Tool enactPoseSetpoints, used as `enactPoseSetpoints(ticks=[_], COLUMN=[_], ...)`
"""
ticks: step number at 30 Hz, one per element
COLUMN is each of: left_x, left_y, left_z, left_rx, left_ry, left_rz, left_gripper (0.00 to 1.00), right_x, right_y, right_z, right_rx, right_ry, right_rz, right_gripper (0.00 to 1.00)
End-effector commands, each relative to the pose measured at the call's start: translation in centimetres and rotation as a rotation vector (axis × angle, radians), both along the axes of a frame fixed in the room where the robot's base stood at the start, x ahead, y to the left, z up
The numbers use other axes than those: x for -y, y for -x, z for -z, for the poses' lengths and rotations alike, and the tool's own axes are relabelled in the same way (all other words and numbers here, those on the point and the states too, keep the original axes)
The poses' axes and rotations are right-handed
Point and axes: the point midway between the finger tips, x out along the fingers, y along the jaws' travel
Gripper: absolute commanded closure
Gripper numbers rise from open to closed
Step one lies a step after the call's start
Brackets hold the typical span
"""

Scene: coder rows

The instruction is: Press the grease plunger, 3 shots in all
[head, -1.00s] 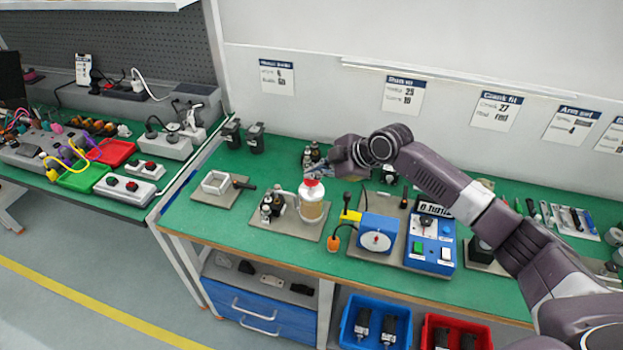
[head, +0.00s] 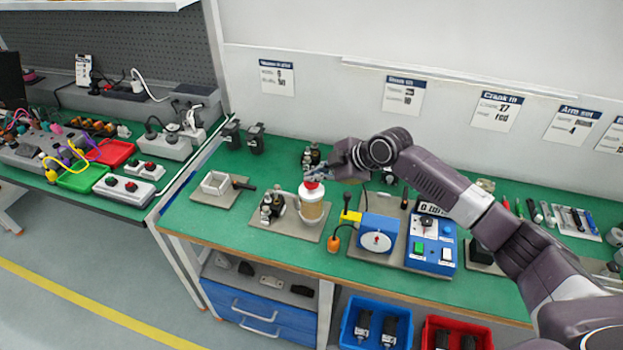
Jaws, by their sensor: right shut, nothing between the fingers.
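The grease dispenser (head: 311,211) is a cream and amber jar with a white collar and a red plunger (head: 311,186) on top. It stands upright on a grey plate (head: 289,231) on the green bench. My right gripper (head: 318,176) is shut and empty, with its fingertips just above or at the red plunger; I cannot tell whether they touch. Small dark parts (head: 270,206) stand on the plate left of the jar. My left gripper is not in view.
A blue device with a white dial (head: 376,238) and a blue control box (head: 431,240) stand right of the jar. A white square frame (head: 215,184) lies to the left.

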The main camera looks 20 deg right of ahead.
Motion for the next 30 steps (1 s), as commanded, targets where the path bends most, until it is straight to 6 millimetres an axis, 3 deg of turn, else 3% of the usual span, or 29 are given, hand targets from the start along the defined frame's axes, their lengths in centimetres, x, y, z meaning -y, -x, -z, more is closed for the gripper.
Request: enactPoseSetpoints(ticks=[8,21,30], left_x=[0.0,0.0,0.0], left_y=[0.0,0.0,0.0], left_z=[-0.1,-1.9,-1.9], left_rx=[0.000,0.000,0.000], left_ry=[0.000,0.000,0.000], left_rz=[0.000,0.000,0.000], left_gripper=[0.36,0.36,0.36], right_x=[0.1,0.1,0.1], right_y=[0.2,0.1,0.0], right_z=[0.3,-2.2,-2.3], right_rx=[-0.009,-0.007,-0.004], right_ry=[0.005,0.003,0.001], right_rz=[0.000,0.000,0.000], right_gripper=[1.00,1.00,1.00])
